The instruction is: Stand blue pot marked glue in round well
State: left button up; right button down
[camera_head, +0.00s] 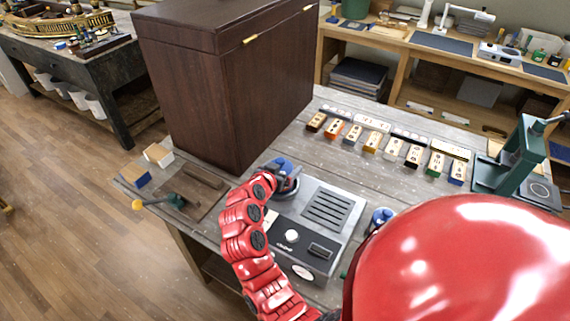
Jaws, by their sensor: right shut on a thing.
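My right gripper (284,182) is shut on a blue pot (279,165) at the back left corner of the grey and black bench unit (345,207). The pot looks upright; its lower part is hidden by my gripper and red arm. Any marking on it cannot be read. The round well is not clearly visible, and I cannot tell whether the pot touches the unit. A second small blue-topped pot (380,216) stands right of the unit, partly hidden by my red body part. My left gripper is not in view.
A tall dark wooden cabinet (225,85) stands close behind my gripper. A row of small labelled blocks (371,141) lies along the back. A green press (512,160) stands at the right. A yellow-knobbed tool (165,201) and small boxes lie at the left edge.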

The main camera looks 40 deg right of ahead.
jog(key=shift+f, duration=0.15)
jog(key=shift+c, duration=0.2)
grip_release()
jog(key=shift+o, duration=0.2)
jog(key=shift+r, duration=0.3)
jog(key=b+v, duration=0.4)
jog(key=v, duration=0.6)
jog(key=shift+s+a, duration=0.15)
jog(key=shift+a, duration=0.25)
jog(key=shift+s+a+r, duration=0.25)
jog(key=shift+s+a, duration=0.05)
jog(key=shift+a, duration=0.2)
